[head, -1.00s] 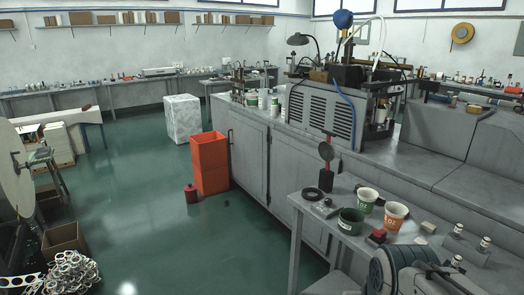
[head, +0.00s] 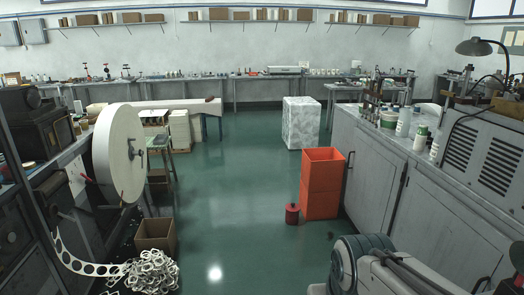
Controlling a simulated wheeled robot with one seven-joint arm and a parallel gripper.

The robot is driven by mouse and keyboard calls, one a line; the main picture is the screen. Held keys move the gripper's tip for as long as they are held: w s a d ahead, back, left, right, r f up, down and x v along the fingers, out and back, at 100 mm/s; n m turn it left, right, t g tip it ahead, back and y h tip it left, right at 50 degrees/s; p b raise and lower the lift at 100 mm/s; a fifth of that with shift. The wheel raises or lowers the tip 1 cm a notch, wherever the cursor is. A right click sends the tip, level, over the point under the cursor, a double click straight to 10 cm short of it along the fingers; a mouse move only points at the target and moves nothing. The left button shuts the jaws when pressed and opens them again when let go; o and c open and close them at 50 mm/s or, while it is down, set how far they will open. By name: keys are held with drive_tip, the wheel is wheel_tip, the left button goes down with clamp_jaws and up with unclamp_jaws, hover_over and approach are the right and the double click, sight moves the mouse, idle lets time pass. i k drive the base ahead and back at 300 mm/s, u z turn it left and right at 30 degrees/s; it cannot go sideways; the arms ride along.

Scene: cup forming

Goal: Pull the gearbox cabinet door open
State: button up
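A long grey cabinet (head: 338,130) stands on the right under the machine. Its front has several flat grey doors. The far door (head: 370,175) and the nearer door (head: 435,225) look shut. A dark upright handle (head: 348,162) shows at the far end, and another handle (head: 403,172) shows between the two doors. No label tells which door is the gearbox cabinet's. Part of my arm shows at the lower right and covers the low front of the cabinet there. My gripper is not in view.
A marbled white block (head: 301,122) stands beyond. A cardboard box (head: 156,237) and a heap of white rings (head: 146,275) lie at left. The middle green floor (head: 235,205) is clear.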

sight(376, 175)
drive_tip(key=u, duration=0.05)
drive_tip(key=i, duration=1.6)
drive_tip(key=z, duration=0.45)
drive_tip(key=i, duration=1.65)
drive_tip(key=z, duration=0.95)
drive_tip(key=i, duration=0.7)
drive_tip(key=z, duration=0.25)
